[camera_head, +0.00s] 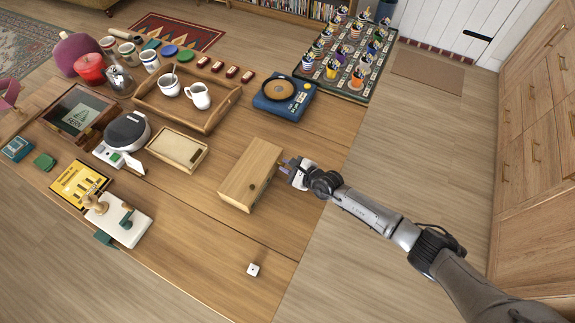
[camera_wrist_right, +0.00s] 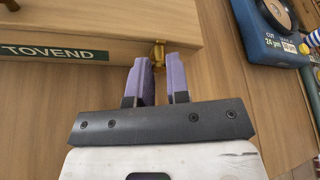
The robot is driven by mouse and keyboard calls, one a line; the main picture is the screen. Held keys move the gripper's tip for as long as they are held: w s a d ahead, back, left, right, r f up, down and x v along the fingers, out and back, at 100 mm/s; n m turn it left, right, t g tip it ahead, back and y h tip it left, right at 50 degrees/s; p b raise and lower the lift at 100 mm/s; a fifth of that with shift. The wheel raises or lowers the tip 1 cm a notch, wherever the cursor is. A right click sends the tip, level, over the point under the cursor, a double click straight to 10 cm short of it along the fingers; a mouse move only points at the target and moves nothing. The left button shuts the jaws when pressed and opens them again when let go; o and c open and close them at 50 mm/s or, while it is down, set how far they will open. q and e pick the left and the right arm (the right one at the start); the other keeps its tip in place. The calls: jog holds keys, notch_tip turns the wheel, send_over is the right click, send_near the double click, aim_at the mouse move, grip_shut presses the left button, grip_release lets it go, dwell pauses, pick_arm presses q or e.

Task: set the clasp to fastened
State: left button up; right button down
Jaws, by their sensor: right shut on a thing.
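A wooden box (camera_head: 248,172) sits near the right edge of the table. In the right wrist view the box (camera_wrist_right: 110,18) has a green "TOVEND" label (camera_wrist_right: 55,52) on its front face. A small brass clasp (camera_wrist_right: 158,52) is at the box's front, between the purple-padded fingertips of my right gripper (camera_wrist_right: 161,68). In the head view the right gripper (camera_head: 287,163) is at the box's right side, shut on the clasp. The fingers partly hide the clasp, so I cannot tell whether it is fastened. My left gripper is out of view.
A blue scale-like device (camera_head: 272,107) with a round pan stands behind the box. A rack of patterned cups (camera_head: 350,85) is at the back. The table in front of the box is mostly clear.

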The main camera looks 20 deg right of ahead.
jog(key=c, duration=1.1)
grip_release()
jog(key=p+v, duration=0.2)
jog(key=v, duration=1.1)
jog(key=shift+s+d, duration=0.2)
jog(key=shift+s, duration=0.1)
jog(key=shift+r, duration=0.1)
